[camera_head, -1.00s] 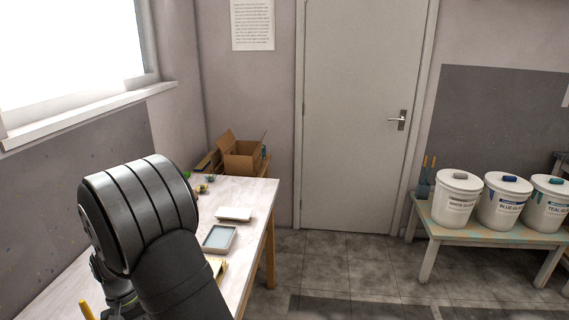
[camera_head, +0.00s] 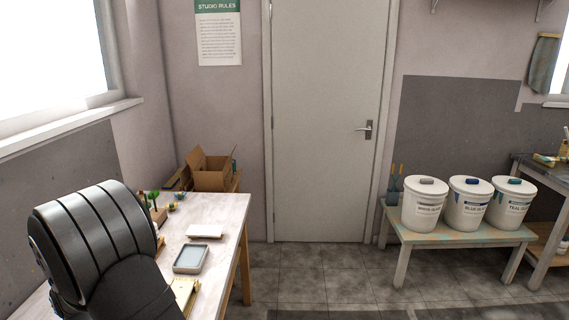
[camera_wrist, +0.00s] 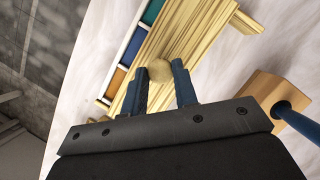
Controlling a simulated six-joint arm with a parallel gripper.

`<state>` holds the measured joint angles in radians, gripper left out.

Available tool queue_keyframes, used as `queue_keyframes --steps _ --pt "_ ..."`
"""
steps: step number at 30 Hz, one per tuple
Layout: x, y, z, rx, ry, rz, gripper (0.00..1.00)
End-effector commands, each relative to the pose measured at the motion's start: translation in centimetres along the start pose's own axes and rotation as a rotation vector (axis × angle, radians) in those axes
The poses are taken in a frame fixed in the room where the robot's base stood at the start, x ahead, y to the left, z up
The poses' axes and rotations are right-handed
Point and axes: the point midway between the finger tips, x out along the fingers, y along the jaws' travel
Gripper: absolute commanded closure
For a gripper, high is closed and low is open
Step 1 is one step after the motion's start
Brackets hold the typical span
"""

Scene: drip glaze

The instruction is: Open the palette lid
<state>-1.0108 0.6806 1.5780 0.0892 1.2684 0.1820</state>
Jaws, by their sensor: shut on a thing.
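The palette's slatted yellow wooden lid (camera_wrist: 200,45) fills the top middle of the wrist view. Green, blue and orange wells show uncovered along the palette's white-edged left side (camera_wrist: 122,62). My gripper (camera_wrist: 162,79) is shut on the lid's round wooden knob (camera_wrist: 160,71), with a dark blue finger on either side of it. In the head view a small yellowish part of the palette (camera_head: 186,291) shows beside my arm. My arm hides the rest of it, and my gripper is out of sight there.
A wooden block (camera_wrist: 262,92) with a dark blue handle stands right of my gripper. A shallow grey-blue tray (camera_head: 190,259) and a white slab (camera_head: 205,231) lie farther along the table. A cardboard box (camera_head: 212,177) is behind. Lidded buckets (camera_head: 425,205) stand on a bench.

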Motion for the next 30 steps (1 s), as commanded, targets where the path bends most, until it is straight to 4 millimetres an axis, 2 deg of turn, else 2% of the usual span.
queue_keyframes --steps 22,23,25,30 --pt "-1.2 -3.0 -2.8 0.0 0.001 -0.001 0.88" --pt "-1.2 -3.0 -2.7 0.0 0.001 -0.001 0.68" --pt "-1.2 -3.0 -2.7 0.0 0.001 -0.001 0.54" --pt "-1.1 -3.0 -2.7 0.0 0.001 -0.001 0.51"
